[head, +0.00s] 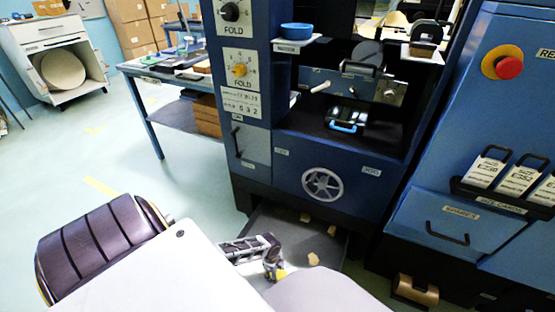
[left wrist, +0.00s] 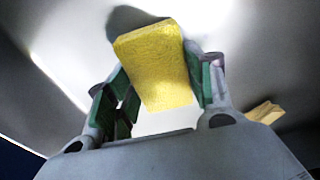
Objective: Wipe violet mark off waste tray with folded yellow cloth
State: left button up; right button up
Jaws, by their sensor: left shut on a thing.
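My left gripper (head: 274,268) is low over the grey waste tray (head: 268,222) at the foot of the blue machine. In the left wrist view the left gripper (left wrist: 164,92) is shut on the folded yellow cloth (left wrist: 155,65), a thick pad between its green-lined fingers. The cloth's far end is at or close to the tray floor; I cannot tell if it touches. A bit of the yellow cloth (head: 281,273) shows below the gripper in the head view. I cannot make out a violet mark in either view. My right gripper is not in view.
Several tan scraps lie in the tray, one (head: 313,259) right of the gripper; a scrap (left wrist: 264,112) also shows in the left wrist view. The blue machine (head: 285,180) rises behind the tray. A brown roll (head: 415,290) is at the lower right. Open floor (head: 185,185) lies left.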

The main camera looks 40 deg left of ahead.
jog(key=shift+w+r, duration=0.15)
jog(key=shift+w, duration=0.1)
pick_arm(q)
jog(key=shift+w, duration=0.15)
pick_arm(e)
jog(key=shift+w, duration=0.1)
pick_arm(q)
jog(key=shift+w+a+f+b, duration=0.1)
jog(key=shift+w+a+b, duration=0.2)
jog(key=shift+w+b, duration=0.4)
jog(key=shift+w+a+f+b, duration=0.1)
jog(key=shift+w+a+b, duration=0.25)
jog(key=shift+w, duration=0.6)
jog(key=shift+r, duration=0.1)
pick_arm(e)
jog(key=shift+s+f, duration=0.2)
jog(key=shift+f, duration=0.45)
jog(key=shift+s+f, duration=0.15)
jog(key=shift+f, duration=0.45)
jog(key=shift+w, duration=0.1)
